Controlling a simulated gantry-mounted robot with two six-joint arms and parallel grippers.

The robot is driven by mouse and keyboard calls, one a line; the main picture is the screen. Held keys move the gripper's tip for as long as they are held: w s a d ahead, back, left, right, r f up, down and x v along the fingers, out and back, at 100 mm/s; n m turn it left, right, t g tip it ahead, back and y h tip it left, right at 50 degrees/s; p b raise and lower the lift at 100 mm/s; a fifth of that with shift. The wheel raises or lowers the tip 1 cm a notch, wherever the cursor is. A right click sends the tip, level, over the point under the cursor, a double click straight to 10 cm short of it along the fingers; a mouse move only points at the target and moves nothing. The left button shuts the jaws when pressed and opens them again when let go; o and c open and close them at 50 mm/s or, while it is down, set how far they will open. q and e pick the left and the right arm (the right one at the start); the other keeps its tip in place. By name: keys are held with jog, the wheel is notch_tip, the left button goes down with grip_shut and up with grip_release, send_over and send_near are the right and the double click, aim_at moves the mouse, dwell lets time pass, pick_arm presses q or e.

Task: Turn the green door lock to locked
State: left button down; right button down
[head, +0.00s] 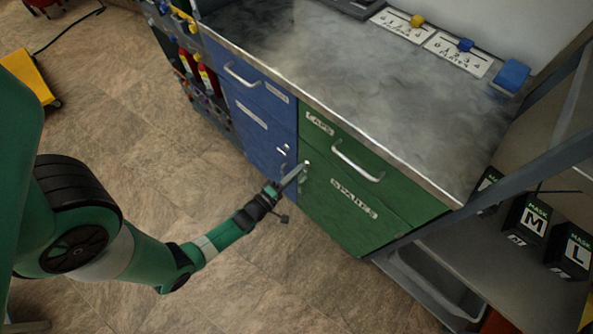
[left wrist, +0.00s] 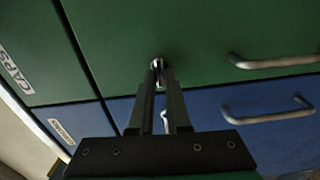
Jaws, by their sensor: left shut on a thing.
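The green door (head: 340,210), labelled SPARES, fills the upper part of the left wrist view (left wrist: 220,35) and looks shut. Its small metal lock (left wrist: 156,64) is at the door's edge near the blue unit, between the fingertips of my left gripper (head: 301,168). The gripper (left wrist: 159,72) is shut on this lock, with its fingers reaching straight to the door face. The fingers cover much of the lock, so I cannot tell which way it is turned. My right gripper is in neither view.
The blue unit (head: 258,117) stands beside the green one, with its own lock (head: 283,150). A metal handle (left wrist: 275,62) stands out from the green door. A shelf with mask boxes (head: 531,220) is at the right. Open floor (head: 240,285) lies in front.

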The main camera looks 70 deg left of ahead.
pick_arm(q)
jog(key=shift+n, duration=0.4)
jog(key=c, duration=0.9)
grip_release()
jog(key=shift+s, duration=0.1)
jog(key=p+v, duration=0.3)
jog(key=v, duration=0.8)
jog(key=shift+s+d, duration=0.15)
jog(key=shift+s, duration=0.05)
